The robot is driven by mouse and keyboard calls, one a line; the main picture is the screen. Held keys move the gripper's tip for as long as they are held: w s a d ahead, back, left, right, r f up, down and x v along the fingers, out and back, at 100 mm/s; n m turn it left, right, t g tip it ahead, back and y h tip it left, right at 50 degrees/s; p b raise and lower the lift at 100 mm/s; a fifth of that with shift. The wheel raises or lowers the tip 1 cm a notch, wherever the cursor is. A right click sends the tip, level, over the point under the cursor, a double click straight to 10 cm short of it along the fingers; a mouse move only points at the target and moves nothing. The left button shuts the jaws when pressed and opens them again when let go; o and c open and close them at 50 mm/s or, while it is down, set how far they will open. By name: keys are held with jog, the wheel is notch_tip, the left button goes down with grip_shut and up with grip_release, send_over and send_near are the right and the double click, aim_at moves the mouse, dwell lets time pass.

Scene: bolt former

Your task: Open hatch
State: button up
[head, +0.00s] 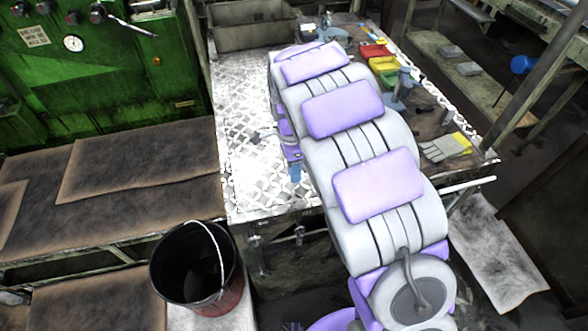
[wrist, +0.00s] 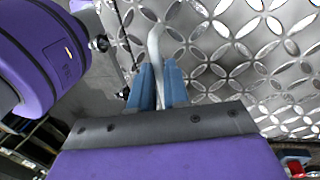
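The bright metal plate with a petal tread pattern (head: 245,110) lies flat in the head view and fills the right of the wrist view (wrist: 240,65). I take it for the hatch; no gap under it shows. A thin, pale bent metal handle (wrist: 154,42) stands out near the plate's edge in the wrist view. My gripper (wrist: 159,85) has its two blue fingers close on either side of this handle and looks shut on it. In the head view, my gripper (head: 295,173) is low over the plate, mostly hidden by my purple and white arm.
A black bucket (head: 196,265) stands at the front left. A green machine (head: 90,90) is at the back left, with brown mats (head: 140,160) before it. Red and yellow bins (head: 382,66), grey gloves (head: 445,147) and a grey tub (head: 250,28) sit around the plate.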

grip_shut()
